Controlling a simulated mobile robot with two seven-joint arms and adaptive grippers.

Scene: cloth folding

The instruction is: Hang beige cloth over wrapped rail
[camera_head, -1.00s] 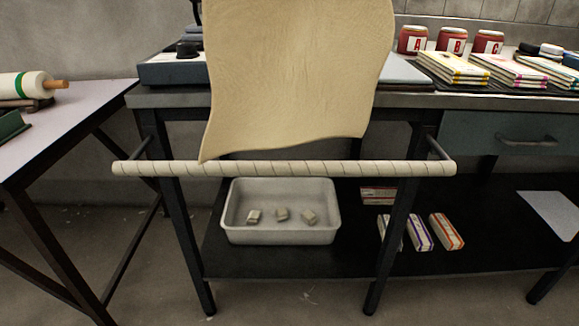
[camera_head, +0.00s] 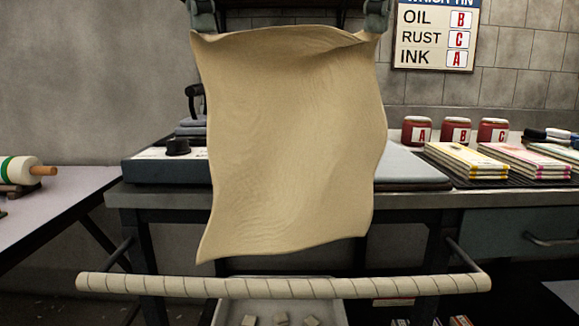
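The beige cloth (camera_head: 293,140) hangs spread out in the middle of the head view, held up by its two top corners. My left gripper (camera_head: 203,28) is at the cloth's top left corner and my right gripper (camera_head: 375,28) at its top right corner; both look closed on the cloth, and their upper parts are cut off by the frame. The wrapped rail (camera_head: 285,287) runs across the lower part of the view, on brackets in front of the bench. The cloth's lower edge shows just above the rail in the picture, its left corner lowest. The cloth is not draped over it.
A bench (camera_head: 420,200) stands behind the rail, with red tins (camera_head: 455,131), notebooks (camera_head: 465,165) and a device (camera_head: 160,168). A tray (camera_head: 280,313) with small blocks sits below the rail. A side table (camera_head: 65,190) with a roller is at left. A sign (camera_head: 436,35) hangs behind.

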